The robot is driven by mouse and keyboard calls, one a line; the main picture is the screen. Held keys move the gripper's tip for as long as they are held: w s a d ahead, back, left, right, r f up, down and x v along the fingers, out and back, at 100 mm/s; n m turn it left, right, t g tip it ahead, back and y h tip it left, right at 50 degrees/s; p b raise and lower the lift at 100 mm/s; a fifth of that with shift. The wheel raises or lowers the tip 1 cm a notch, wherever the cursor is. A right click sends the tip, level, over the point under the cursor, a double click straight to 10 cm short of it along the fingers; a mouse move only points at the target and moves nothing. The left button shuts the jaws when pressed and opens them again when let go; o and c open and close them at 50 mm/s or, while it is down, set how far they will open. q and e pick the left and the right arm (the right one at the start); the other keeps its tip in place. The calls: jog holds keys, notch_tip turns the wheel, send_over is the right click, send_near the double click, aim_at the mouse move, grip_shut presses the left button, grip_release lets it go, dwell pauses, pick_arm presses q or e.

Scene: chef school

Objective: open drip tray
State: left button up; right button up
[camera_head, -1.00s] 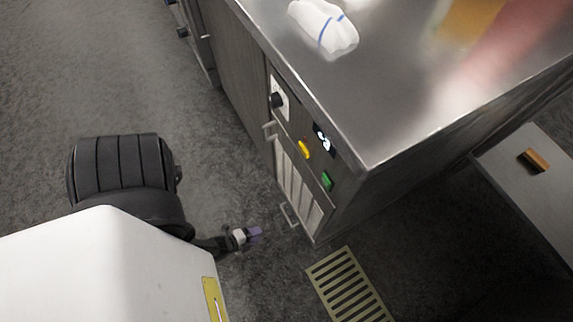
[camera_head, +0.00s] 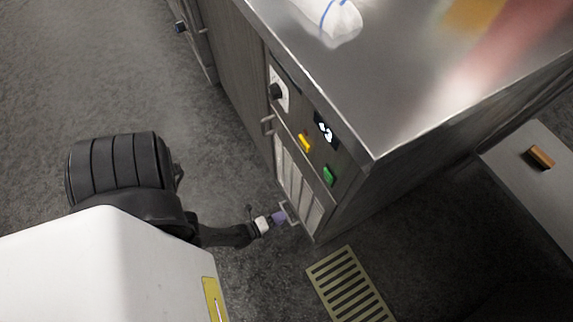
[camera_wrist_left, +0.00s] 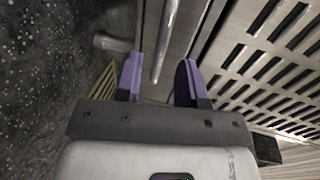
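The drip tray's likely front is at the bottom of the steel cabinet, where a low metal handle (camera_head: 292,212) sticks out below a vented panel. My left gripper (camera_head: 280,216) reaches this handle from the left. In the left wrist view, the two purple fingers of my left gripper (camera_wrist_left: 160,78) are apart, with the metal handle bar (camera_wrist_left: 166,35) running between them. A gap shows between the bar and the fingers. The tray body is not visible. My right gripper is not in view.
The cabinet front has a black knob (camera_head: 277,92), a yellow switch (camera_head: 304,143), a green switch (camera_head: 328,175) and an upper handle (camera_head: 267,125). A floor grate (camera_head: 348,285) lies in front. A low grey surface (camera_head: 525,190) stands at right. Floor at left is clear.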

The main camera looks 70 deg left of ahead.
pick_arm(q)
jog(key=shift+b+x, duration=0.45)
jog(key=shift+x, duration=1.35)
jog(key=shift+c, duration=0.2)
grip_shut()
